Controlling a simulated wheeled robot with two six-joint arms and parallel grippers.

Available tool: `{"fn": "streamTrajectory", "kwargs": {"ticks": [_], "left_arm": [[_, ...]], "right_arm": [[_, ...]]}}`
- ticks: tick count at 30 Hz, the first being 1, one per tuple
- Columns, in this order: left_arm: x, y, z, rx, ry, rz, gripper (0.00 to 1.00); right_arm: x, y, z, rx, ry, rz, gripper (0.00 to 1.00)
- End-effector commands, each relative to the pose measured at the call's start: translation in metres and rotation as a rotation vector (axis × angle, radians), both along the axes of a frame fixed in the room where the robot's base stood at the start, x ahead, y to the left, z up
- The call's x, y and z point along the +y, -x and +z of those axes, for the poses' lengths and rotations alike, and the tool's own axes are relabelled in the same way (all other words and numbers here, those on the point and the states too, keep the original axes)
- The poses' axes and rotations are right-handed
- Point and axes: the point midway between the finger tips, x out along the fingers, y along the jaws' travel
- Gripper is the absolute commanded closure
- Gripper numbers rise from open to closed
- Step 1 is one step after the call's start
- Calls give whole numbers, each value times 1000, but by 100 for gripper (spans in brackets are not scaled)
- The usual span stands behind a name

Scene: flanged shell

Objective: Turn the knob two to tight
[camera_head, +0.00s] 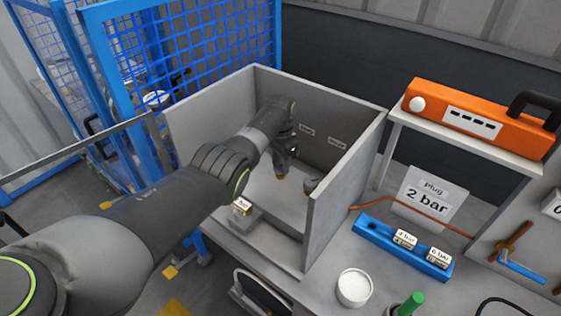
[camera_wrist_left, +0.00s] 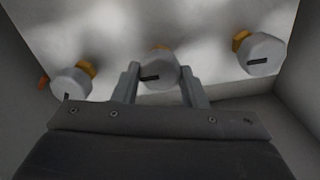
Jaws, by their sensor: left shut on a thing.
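My left gripper (camera_head: 284,165) reaches into an open-topped grey box (camera_head: 345,190). In the left wrist view the gripper (camera_wrist_left: 160,74) has its two fingers on either side of the middle knob (camera_wrist_left: 160,65), shut on it. This knob is grey with a black mark lying near horizontal and an orange collar partly hidden behind it. A left knob (camera_wrist_left: 72,84) has its mark near upright; a right knob (camera_wrist_left: 262,54) has a near-horizontal mark. One knob (camera_head: 311,185) shows beside the gripper in the head view. My right gripper is not in view.
The box walls stand close around my left arm. To the right are a blue rack (camera_head: 375,238) with labelled blocks, a white sign (camera_head: 430,203) reading "Plug 2 bar", a white round container (camera_head: 354,288), and an orange case (camera_head: 480,115) on a shelf.

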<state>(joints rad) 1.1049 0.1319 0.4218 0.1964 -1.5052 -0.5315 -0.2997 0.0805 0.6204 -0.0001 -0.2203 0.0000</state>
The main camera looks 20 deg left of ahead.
Motion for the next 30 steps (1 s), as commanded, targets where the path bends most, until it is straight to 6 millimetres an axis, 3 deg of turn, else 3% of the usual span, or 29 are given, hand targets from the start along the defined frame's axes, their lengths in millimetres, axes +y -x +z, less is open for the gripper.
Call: {"fn": "streamTrajectory", "kwargs": {"ticks": [3,4,9,20,26,30], "left_arm": [[0,-1,2,-5,0,-2,84],[0,-1,2,-5,0,-2,59],[0,-1,1,-4,-1,-1,40],[0,-1,5,-4,0,0,40],[0,-1,30,-6,0,0,40],[0,-1,57,-7,0,-1,40]], "right_arm": [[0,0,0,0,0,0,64],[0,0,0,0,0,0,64],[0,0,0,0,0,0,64],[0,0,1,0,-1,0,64],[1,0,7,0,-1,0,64],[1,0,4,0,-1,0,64]]}}
